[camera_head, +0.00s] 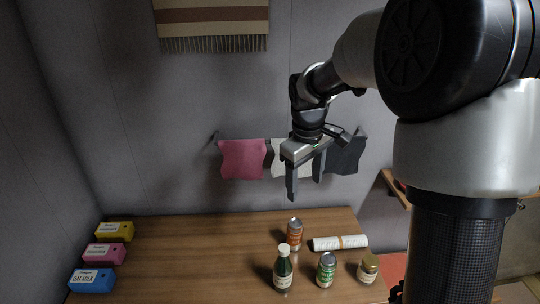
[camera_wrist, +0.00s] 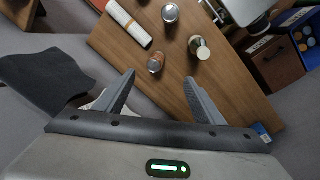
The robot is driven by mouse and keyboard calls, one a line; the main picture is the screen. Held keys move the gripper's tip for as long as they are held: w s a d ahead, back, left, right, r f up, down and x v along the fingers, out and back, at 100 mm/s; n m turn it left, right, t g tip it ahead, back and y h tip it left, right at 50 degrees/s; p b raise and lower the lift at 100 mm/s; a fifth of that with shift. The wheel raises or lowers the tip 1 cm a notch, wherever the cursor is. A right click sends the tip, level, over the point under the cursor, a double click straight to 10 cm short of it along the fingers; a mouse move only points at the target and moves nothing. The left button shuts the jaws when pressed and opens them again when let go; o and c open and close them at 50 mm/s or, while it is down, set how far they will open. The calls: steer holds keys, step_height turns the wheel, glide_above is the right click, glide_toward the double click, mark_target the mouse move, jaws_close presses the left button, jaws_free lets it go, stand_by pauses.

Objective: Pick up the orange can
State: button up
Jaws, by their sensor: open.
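The orange can (camera_head: 294,234) stands upright on the wooden table (camera_head: 190,255), near its back edge. In the wrist view the orange can (camera_wrist: 155,63) shows beyond the fingertips, roughly between them and nearer the left finger. My gripper (camera_head: 305,188) is open and empty. It hangs in the air above the table, over the can's height and close to the wall in the head view. Its two fingers also show in the wrist view (camera_wrist: 159,77), apart, with nothing between them in contact.
A green bottle (camera_head: 283,271) stands in front of the can. A rolled paper (camera_head: 340,242) lies to its right. A green can (camera_head: 326,270) and a jar (camera_head: 368,267) stand nearby. Several cartons (camera_head: 104,254) line the left edge. Cloths (camera_head: 243,159) hang on the wall behind my gripper.

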steer(key=n+g, duration=0.1)
steer(key=n, duration=0.1)
glide_above(294, 224)
step_height(294, 224, down, 11)
steer(key=shift+y, duration=0.3)
step_height(294, 224, down, 12)
steer(key=shift+w+d+f, duration=0.1)
steer(key=shift+f, duration=0.05)
steer(key=shift+w+d+f+p, duration=0.1)
steer(key=shift+d+f+p, duration=0.1)
steer(key=shift+f, duration=1.45)
steer(key=shift+w+d+f+p, duration=0.1)
steer(key=shift+f+p, duration=0.1)
steer(key=shift+f, duration=1.4)
steer(key=shift+a, duration=0.1)
steer(key=c, duration=1.1)
